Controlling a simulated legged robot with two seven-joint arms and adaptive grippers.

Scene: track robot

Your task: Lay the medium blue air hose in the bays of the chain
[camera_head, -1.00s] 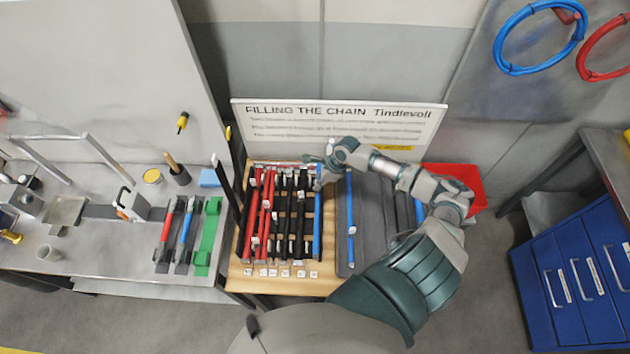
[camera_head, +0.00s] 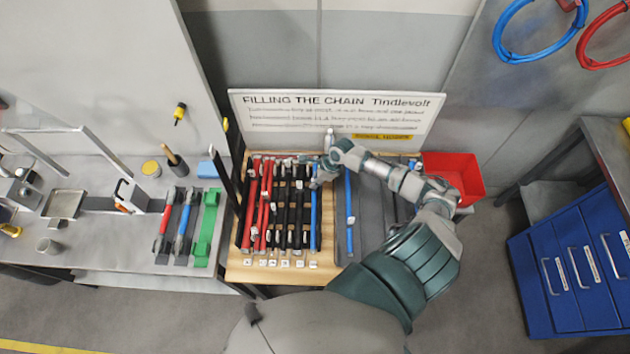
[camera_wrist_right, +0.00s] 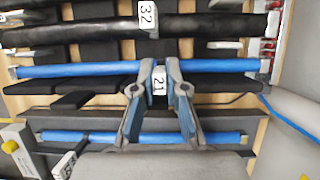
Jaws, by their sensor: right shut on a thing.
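The chain (camera_head: 243,220) stands on a wooden board, with red, black and blue lines lying lengthwise in its bays. A blue hose (camera_head: 315,225) tagged 21 lies along the chain's right side; it also shows in the wrist view (camera_wrist_right: 80,70). My right gripper (camera_head: 320,172) is at the far end of the chain. In the wrist view the gripper (camera_wrist_right: 161,66) is shut on this hose around its tag. I cannot tell how deep the hose sits in its bay. A second blue hose (camera_head: 349,210) lies apart on the grey mat (camera_head: 368,215). My left gripper is out of view.
A sign (camera_head: 335,115) stands behind the chain, and a red bin (camera_head: 452,178) at its right. The left bench carries red, blue and green tools (camera_head: 205,230). A blue drawer cabinet (camera_head: 570,270) stands at the right. My right arm passes over the mat.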

